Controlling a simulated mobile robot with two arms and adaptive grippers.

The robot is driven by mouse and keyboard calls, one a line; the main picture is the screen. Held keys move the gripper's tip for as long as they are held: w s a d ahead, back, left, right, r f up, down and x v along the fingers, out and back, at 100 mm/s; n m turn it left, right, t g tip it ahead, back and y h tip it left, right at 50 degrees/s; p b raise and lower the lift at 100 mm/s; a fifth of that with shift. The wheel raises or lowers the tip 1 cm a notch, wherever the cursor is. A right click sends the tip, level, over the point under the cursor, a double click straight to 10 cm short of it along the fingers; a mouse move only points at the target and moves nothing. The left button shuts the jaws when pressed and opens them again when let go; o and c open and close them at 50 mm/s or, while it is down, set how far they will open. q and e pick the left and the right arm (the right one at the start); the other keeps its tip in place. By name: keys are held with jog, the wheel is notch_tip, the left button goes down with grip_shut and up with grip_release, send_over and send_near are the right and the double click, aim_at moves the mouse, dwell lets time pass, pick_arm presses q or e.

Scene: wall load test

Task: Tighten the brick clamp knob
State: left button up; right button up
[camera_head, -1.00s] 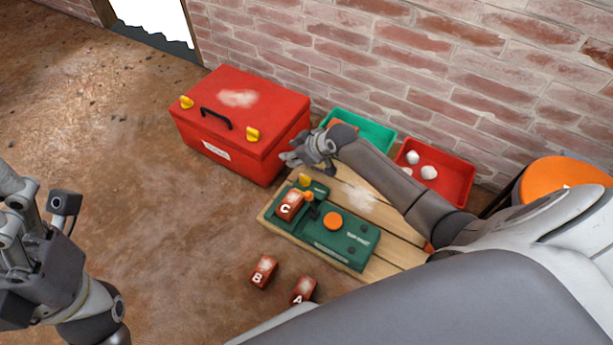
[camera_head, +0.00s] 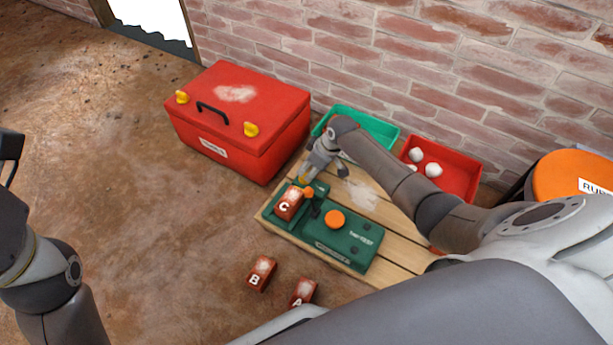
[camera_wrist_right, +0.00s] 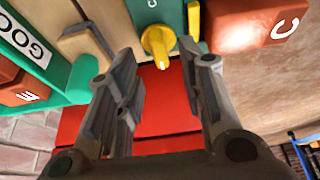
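The green clamp fixture (camera_head: 345,240) lies on the wooden pallet (camera_head: 385,270). A red brick marked C (camera_head: 287,205) sits in it, beside a small orange part (camera_head: 308,192). The yellow knob (camera_wrist_right: 158,42) is at the fixture's end in the right wrist view. My right gripper (camera_head: 322,184) is above that end in the head view. In the wrist view my right gripper (camera_wrist_right: 163,75) is open and empty, its fingers on either side below the knob, apart from it. My left arm (camera_head: 45,275) shows at the left edge; its gripper is out of frame.
Bricks B (camera_head: 261,273) and A (camera_head: 302,291) lie on the floor in front. A red toolbox (camera_head: 240,120) stands left of the pallet. A green bin (camera_head: 372,124) and red bin (camera_head: 455,175) stand by the brick wall (camera_head: 430,60). Left floor is clear.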

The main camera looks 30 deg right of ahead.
aim_at(306, 174)
jog(key=shift+b+x, duration=0.95)
jog(key=shift+x, duration=0.9)
jog(key=shift+c, duration=0.3)
grip_shut()
